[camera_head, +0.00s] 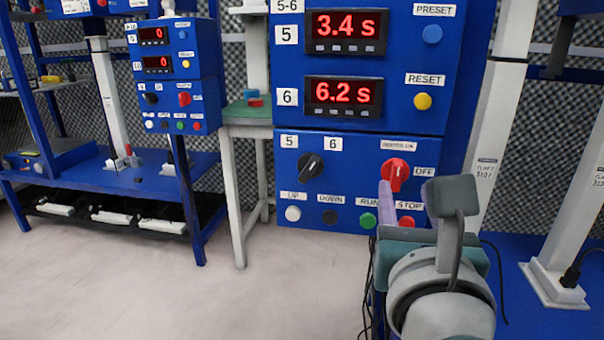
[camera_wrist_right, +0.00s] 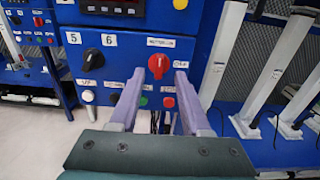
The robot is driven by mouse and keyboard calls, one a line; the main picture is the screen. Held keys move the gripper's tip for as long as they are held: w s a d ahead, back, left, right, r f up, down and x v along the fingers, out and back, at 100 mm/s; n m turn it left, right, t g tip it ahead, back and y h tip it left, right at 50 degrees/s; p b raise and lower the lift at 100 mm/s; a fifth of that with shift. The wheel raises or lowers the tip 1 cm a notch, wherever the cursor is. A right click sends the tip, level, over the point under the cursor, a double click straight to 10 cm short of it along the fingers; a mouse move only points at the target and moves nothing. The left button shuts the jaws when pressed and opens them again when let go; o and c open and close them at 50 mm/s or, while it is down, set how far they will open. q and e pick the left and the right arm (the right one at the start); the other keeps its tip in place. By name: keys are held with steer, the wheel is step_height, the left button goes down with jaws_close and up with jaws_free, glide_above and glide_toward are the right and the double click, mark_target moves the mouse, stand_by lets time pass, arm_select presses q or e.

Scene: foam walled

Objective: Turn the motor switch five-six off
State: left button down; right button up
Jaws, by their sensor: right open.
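The red rotary motor switch (camera_head: 396,172) is on the lower blue panel marked 5 and 6. A label that seems to read MOTOR ON is above it and OFF is to its right. Its handle stands roughly upright. In the right wrist view the red switch (camera_wrist_right: 158,64) shows between the fingertips. My right gripper (camera_head: 402,196) is open, with its purple fingers just in front of and below the switch. In the wrist view the right gripper (camera_wrist_right: 159,74) has a finger on each side of the knob; contact cannot be told. My left gripper is not in view.
A black knob (camera_head: 310,166) is left of the switch. Below are white UP (camera_head: 293,213), dark DOWN (camera_head: 330,217), green RUN (camera_head: 368,220) and red STOP (camera_head: 406,222) buttons, close to my fingers. Displays (camera_head: 345,32) read 3.4 s and 6.2 s. A yellow RESET button (camera_head: 422,101) is above.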

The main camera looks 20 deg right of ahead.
mark_target(399, 168)
steer(key=x, duration=0.7)
steer(key=shift+b, duration=0.35)
steer(key=shift+c, duration=0.2)
jaws_close()
